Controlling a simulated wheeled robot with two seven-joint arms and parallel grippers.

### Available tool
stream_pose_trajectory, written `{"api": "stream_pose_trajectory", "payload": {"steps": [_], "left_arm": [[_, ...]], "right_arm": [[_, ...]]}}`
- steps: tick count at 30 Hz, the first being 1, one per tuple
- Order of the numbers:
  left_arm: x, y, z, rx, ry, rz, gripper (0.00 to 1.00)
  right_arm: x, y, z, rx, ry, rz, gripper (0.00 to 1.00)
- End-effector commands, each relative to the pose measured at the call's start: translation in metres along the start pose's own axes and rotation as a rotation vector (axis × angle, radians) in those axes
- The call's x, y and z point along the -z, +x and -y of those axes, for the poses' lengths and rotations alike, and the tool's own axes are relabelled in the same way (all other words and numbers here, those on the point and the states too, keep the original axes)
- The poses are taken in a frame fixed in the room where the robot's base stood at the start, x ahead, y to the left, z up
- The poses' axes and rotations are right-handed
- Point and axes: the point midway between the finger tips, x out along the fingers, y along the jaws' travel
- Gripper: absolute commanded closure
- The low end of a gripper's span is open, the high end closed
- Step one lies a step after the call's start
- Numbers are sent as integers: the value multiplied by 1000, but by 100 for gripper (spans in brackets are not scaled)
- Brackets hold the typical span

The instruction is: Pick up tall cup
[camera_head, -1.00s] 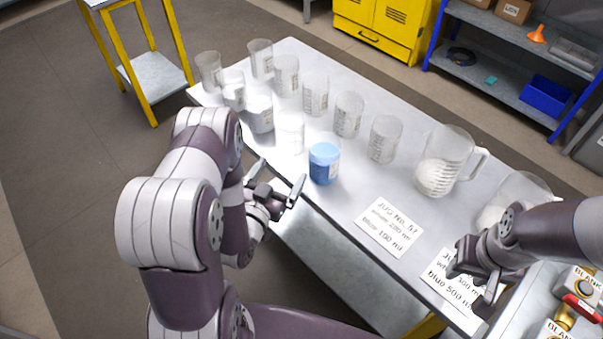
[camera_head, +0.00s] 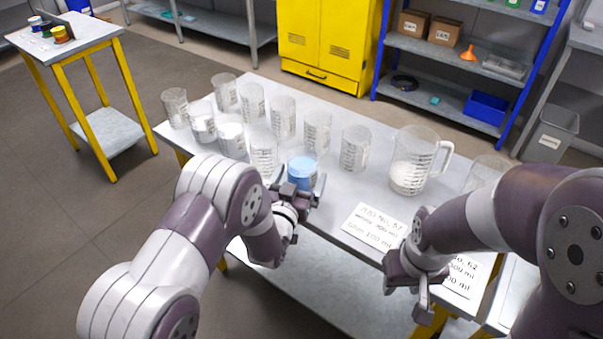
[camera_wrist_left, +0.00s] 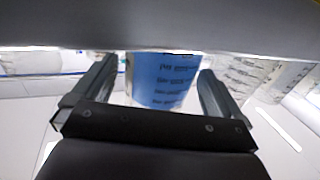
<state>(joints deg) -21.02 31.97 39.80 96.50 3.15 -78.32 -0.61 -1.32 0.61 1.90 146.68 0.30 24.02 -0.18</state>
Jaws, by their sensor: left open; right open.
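A clear cup with blue contents (camera_head: 302,166) stands at the near edge of the table, and its lower part is hidden by my left gripper (camera_head: 299,187). In the left wrist view the blue cup (camera_wrist_left: 162,82) shows between my two open fingers, with printed marks on its side. I cannot tell if the fingers touch it. Several other clear cups stand behind and left of it, among them a clear one (camera_head: 263,153) and one with white contents (camera_head: 231,138). My right gripper (camera_head: 405,298) is open and empty at the table's front right.
A clear jug (camera_head: 411,165) with white contents stands on the right of the table, with another clear vessel (camera_head: 486,172) further right. A printed card (camera_head: 372,226) lies near the front edge, and a second is partly hidden by my right arm. Yellow cabinet and blue shelves stand behind.

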Motion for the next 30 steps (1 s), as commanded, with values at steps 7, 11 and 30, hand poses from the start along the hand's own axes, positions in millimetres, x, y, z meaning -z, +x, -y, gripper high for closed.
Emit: {"api": "stream_pose_trajectory", "payload": {"steps": [7,11,30], "left_arm": [[-1,15,0,-1,0,1,0],[-1,15,0,-1,0,1,13],[8,15,0,-1,0,-3,64]], "right_arm": [[0,-2,0,0,0,0,57],[0,-2,0,0,0,0,57],[0,-1,0,0,0,0,57]]}}
